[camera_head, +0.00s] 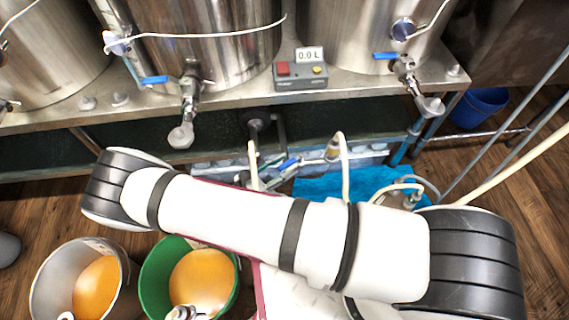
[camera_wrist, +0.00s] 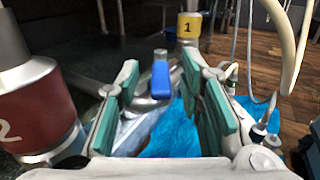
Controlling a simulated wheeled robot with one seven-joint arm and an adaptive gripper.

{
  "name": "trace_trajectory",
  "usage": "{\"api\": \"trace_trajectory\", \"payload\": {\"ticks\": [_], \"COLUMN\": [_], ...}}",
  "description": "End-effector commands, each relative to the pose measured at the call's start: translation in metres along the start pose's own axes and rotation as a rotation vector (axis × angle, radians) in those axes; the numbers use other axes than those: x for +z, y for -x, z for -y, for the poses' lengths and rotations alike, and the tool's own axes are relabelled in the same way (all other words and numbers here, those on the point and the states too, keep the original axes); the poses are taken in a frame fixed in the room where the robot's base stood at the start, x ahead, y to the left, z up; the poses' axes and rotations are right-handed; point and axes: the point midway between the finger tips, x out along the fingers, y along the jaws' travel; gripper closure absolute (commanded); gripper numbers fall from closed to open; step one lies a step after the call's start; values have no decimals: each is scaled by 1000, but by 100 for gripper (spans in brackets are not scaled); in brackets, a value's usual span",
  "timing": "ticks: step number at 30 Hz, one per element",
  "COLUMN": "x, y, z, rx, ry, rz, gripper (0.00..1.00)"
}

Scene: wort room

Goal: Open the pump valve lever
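The blue pump valve lever (camera_wrist: 160,82) is in the middle of the wrist view, on a metal valve body. It appears between the fingertips of my gripper (camera_wrist: 160,76), and I see no finger touching it. My gripper is open, with a green pad on each finger and a clear gap on both sides of the lever. In the head view, a small blue lever (camera_head: 288,163) shows just above my white arm, beside a hose fitting. My gripper is hidden behind my arm in that view.
A yellow collar marked 1 (camera_wrist: 188,26) stands beyond the lever, and a red collar marked 2 (camera_wrist: 38,112) is close on the left. Hoses (camera_wrist: 284,45) hang at the right. Steel tanks (camera_head: 205,45), a meter box (camera_head: 300,78), and a green bucket (camera_head: 160,275) surround the work area.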

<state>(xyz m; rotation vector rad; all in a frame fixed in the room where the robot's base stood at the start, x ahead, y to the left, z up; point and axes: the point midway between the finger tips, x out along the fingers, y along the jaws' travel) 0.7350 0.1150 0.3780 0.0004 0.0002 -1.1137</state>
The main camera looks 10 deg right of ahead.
Motion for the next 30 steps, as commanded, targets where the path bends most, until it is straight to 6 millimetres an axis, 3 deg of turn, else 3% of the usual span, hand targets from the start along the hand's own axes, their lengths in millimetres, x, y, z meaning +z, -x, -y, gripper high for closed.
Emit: {"api": "trace_trajectory", "payload": {"ticks": [16, 21, 30], "x": [-1, 0, 0], "y": [98, 112, 114], "z": [-1, 0, 0], "rx": [1, 1, 0], "ry": [-2, 0, 0], "rz": [-3, -2, -1], "gripper": [66, 66, 66]}}
